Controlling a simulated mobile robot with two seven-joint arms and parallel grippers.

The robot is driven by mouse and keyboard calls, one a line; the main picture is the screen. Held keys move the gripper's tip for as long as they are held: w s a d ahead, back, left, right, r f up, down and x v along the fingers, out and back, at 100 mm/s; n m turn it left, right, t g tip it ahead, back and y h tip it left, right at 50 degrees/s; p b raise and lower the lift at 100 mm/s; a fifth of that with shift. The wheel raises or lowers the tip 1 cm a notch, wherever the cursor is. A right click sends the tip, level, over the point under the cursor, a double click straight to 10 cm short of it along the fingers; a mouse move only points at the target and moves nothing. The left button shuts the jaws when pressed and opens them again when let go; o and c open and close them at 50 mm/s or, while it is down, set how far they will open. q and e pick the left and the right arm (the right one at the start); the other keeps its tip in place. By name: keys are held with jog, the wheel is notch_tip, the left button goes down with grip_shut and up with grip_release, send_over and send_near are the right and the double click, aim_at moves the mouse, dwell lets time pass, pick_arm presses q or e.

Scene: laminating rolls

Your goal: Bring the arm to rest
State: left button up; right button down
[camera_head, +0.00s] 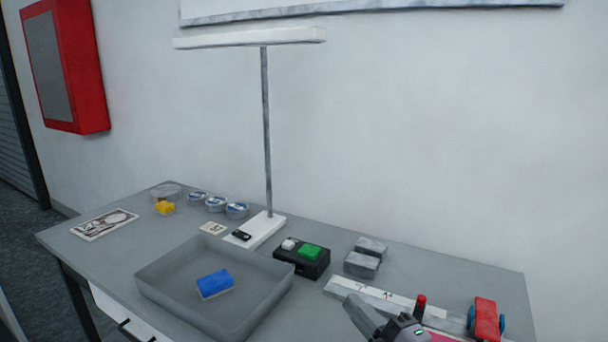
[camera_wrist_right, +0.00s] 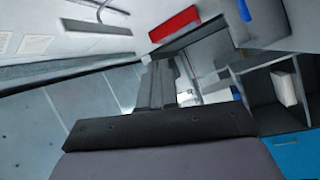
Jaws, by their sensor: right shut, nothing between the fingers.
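My right gripper (camera_head: 362,314) shows at the bottom edge of the head view, in front of the desk's right part. Its fingers point up and to the left, and it is shut with nothing in it. In the right wrist view its dark fingers (camera_wrist_right: 162,82) lie together and hold nothing. The rest of the right arm is mostly cut off by the frame. My left gripper is in neither view.
The grey desk (camera_head: 120,245) carries a grey tray (camera_head: 165,300) with a blue block (camera_head: 214,284), a lamp (camera_head: 267,130), a black box (camera_head: 302,262) with a green top piece, grey blocks (camera_head: 363,263), a white strip (camera_head: 385,297) and a red-and-blue item (camera_head: 486,320).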

jog(key=s+d+f+m+g+h, duration=0.1)
jog(key=s+d+f+m+h, duration=0.2)
jog(key=f+m, duration=0.1)
jog(key=s+d+f+m+g+h, duration=0.2)
jog(key=s+d+f+m+h, duration=0.1)
jog(key=d+f+m+h, duration=0.1)
jog(key=s+d+f+m+g+h, duration=0.1)
jog(key=s+d+f+m+h, duration=0.2)
jog(key=m, duration=0.3)
jog(key=shift+s+d+f+g, duration=0.2)
jog(key=shift+d+f+g, duration=0.25)
jog(key=shift+d, duration=0.25)
jog(key=s+d+f+m+g, duration=0.2)
jog(key=s+f+g, duration=0.15)
jog(key=s, duration=0.45)
jog(key=s+d+f+m+g, duration=0.1)
jog(key=s+f+m+g, duration=0.2)
jog(key=s, duration=0.6)
jog(key=w+a+f+n+t+y, duration=0.1)
jog(key=w+a+f+t, duration=0.2)
jog(key=f, duration=0.6)
jog(key=w+t, duration=0.2)
jog(key=shift+w+f+y, duration=0.3)
jog(key=shift+w+y, duration=0.05)
jog(key=shift+y, duration=0.05)
